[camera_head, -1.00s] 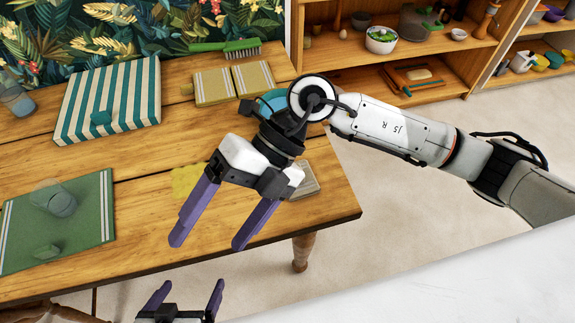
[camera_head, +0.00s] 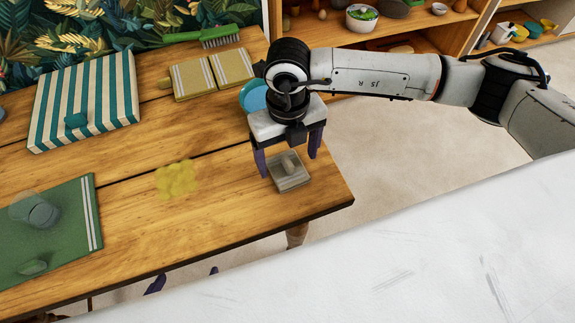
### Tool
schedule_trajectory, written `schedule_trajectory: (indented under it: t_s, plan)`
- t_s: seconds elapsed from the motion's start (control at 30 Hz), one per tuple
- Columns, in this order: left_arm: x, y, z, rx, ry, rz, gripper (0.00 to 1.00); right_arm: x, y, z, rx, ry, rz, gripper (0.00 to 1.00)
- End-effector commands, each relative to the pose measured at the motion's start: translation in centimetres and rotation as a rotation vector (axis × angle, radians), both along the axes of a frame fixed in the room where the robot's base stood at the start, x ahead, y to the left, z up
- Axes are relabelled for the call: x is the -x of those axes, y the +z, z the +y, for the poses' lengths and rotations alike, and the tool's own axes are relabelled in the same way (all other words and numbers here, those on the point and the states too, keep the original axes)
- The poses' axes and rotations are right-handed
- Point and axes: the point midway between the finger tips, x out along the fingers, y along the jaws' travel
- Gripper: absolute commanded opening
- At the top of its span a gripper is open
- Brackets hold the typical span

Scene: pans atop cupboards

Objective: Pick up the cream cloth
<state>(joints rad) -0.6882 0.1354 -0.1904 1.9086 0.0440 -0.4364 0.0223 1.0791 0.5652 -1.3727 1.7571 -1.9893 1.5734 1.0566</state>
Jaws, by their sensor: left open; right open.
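A small folded cloth, pale greyish cream with stripes (camera_head: 291,183), lies near the right end of the wooden table. A small rounded pale object (camera_head: 290,161) appears to sit on it. My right gripper (camera_head: 291,166) is open, pointing down above the cloth, with one purple finger to each side. I cannot tell whether the fingertips touch it. My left gripper (camera_head: 184,277) is open and empty, low at the table's front edge; only its purple fingertips show.
The wooden table (camera_head: 130,180) holds a yellow sponge-like patch (camera_head: 177,179), a green mat (camera_head: 60,250) with a glass, a striped cloth (camera_head: 100,85), two tan cloths (camera_head: 192,79) and a green brush (camera_head: 222,38). A blue round thing (camera_head: 254,95) is partly hidden behind my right gripper.

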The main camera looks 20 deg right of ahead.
Motion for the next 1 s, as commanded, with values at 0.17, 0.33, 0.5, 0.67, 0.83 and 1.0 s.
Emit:
schedule_trajectory:
  t_s: [0.17,0.33,0.5,0.67,0.83,1.0]
  plan:
    - [0.0,0.4,0.0,0.0,0.0,0.0,0.92,0.0,-2.3,0.0,-0.001,0.0,0.003,0.8]
    - [0.0,0.4,0.0,0.0,0.0,0.0,0.92,-0.1,-2.9,0.1,-0.002,0.001,0.0,0.8]
    - [0.0,0.4,0.0,0.0,0.0,0.0,0.92,-0.1,-2.8,0.1,-0.002,0.001,0.0,0.74]
    - [0.0,0.4,0.0,0.0,0.0,0.0,0.92,-0.1,-2.8,0.1,-0.002,0.001,0.0,0.47]
    - [0.0,0.4,0.0,0.0,0.0,-0.001,0.92,-0.1,-2.8,0.0,-0.002,0.001,0.0,0.36]
    - [-0.1,0.4,0.0,0.0,0.0,-0.002,0.92,-0.1,-2.5,0.1,-0.003,0.001,-0.001,0.36]
